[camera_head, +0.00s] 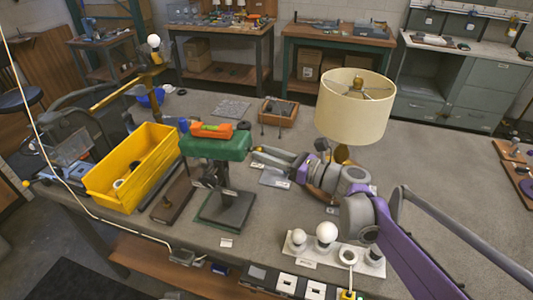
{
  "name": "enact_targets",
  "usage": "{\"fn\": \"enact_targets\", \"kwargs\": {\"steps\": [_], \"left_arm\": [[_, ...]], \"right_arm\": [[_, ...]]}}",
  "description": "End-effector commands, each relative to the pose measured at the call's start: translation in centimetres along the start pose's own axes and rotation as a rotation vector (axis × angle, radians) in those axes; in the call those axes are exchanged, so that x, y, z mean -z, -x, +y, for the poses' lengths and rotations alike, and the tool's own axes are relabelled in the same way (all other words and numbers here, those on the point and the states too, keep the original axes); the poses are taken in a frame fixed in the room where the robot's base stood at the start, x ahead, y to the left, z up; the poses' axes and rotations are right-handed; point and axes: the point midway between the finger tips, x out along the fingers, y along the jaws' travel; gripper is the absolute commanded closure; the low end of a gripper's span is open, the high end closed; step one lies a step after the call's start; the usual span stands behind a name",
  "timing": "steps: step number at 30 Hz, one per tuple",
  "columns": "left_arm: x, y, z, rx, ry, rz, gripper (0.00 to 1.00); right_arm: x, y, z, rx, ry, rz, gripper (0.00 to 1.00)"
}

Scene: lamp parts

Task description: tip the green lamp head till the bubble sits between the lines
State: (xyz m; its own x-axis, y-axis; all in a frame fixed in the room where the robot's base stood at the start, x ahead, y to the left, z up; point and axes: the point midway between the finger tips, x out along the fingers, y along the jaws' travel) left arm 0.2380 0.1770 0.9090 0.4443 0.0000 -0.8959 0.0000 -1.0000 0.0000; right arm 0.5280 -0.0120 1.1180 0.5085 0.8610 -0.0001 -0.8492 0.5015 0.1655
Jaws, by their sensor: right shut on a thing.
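The green lamp head (217,148) sits on top of a dark stand with a square base (226,211) on the table. An orange level (212,130) with a green part at its middle lies on top of the head. Its bubble and lines are too small to tell. The head looks close to flat. My right gripper (256,156) reaches in from the right and is shut at the right edge of the green lamp head. The exact contact is hard to make out. My left gripper is not in view.
A yellow bin (132,168) stands left of the stand. A cream-shaded lamp (354,104) stands behind my right arm. A white holder (322,258) with bulbs is at the front right. A wooden tray (278,111) lies behind. A white cord runs along the left.

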Motion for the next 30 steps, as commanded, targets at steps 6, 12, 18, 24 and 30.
{"fn": "enact_targets", "kwargs": {"steps": [6,12,18,24,30], "left_arm": [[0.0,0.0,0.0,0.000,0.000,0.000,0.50],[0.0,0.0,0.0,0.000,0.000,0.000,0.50],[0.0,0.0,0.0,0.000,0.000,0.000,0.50],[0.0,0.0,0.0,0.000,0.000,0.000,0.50],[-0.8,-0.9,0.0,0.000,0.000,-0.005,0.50]], "right_arm": [[0.0,0.0,0.0,0.000,0.000,0.000,1.00],[0.0,0.0,0.0,0.000,0.000,0.000,1.00],[0.0,0.0,0.0,0.000,0.000,0.000,1.00],[0.0,0.0,0.0,0.000,0.000,0.000,1.00],[1.4,0.5,-0.3,0.002,-0.001,0.002,1.00]]}}
